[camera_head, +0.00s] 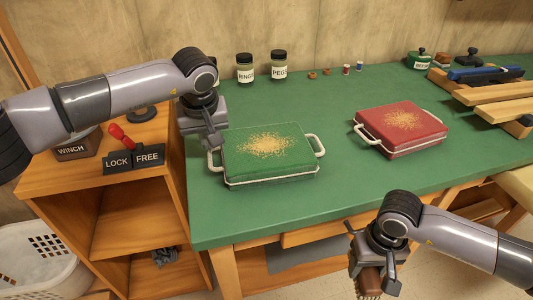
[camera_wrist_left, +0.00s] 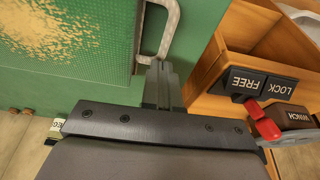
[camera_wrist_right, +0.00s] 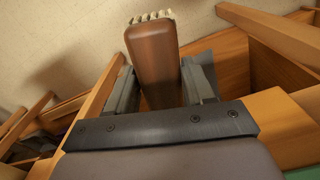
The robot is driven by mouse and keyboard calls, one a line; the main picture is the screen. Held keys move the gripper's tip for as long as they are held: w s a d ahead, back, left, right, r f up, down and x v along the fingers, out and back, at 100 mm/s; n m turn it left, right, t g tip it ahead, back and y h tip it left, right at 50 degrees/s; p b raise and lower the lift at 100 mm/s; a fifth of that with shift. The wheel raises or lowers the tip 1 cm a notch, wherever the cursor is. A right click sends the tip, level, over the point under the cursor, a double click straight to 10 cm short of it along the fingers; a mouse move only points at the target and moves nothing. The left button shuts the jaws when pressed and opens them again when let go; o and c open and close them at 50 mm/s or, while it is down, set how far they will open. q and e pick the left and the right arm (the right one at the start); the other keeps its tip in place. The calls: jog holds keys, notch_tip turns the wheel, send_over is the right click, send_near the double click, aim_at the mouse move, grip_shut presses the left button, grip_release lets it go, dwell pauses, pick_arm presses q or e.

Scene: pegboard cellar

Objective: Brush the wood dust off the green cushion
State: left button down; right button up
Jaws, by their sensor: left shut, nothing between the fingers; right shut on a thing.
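The green cushion (camera_head: 270,168) lies on the green bench top with a patch of wood dust (camera_head: 265,145) on its middle. It has a pale handle at each end. My left gripper (camera_head: 214,143) is shut and empty at the cushion's left handle (camera_head: 213,160). In the left wrist view its fingertips (camera_wrist_left: 158,72) are close to the handle (camera_wrist_left: 170,30); I cannot tell whether they touch. My right gripper (camera_head: 368,275) is shut on a brown wooden brush (camera_wrist_right: 153,55) with pale bristles. It holds the brush in front of the bench, below the top.
A red cushion (camera_head: 402,128), also dusty, lies to the right. Two jars (camera_head: 262,68) stand at the back. Wooden boards and a blue tool (camera_head: 485,73) lie at the far right. A LOCK/FREE switch with a red lever (camera_head: 122,137) sits on the left shelf.

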pick_arm(q)
jog(key=shift+f, duration=0.2)
jog(key=shift+r, duration=0.1)
